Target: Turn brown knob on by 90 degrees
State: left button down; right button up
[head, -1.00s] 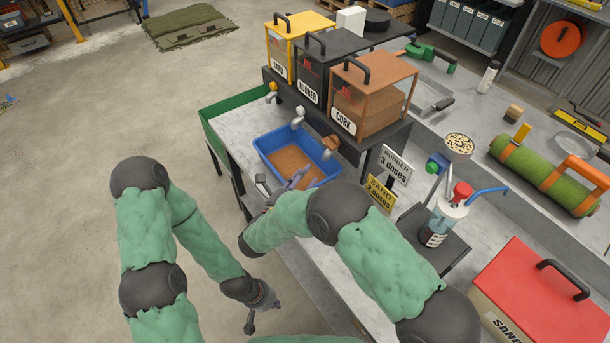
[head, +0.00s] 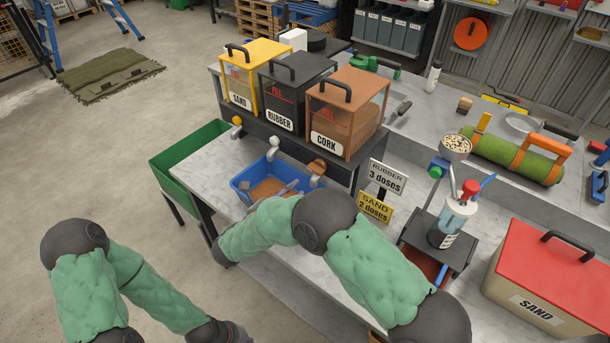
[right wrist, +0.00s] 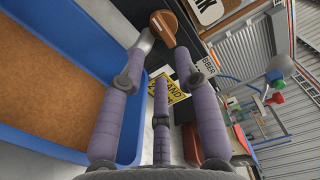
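The brown knob (head: 317,166) sits on a spout below the brown CORK dispenser (head: 346,112). The tray holds brown granules. My left arm hangs at the lower left; its gripper fingers are cut off by the frame edge.
Yellow SAND (head: 240,92) and black RUBBER (head: 281,118) dispensers stand left of CORK. Dose signs (head: 388,178) stand right of the knob. A pump bottle (head: 452,217) and a red-lidded sand box (head: 545,270) are further right. A green bin (head: 185,165) stands left.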

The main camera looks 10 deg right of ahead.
aim_at(312, 171)
jog(key=shift+b+x, duration=1)
jog(key=shift+x, duration=3.1)
jog(key=shift+w+a, duration=0.1)
jog(key=shift+c, duration=0.3)
grip_shut()
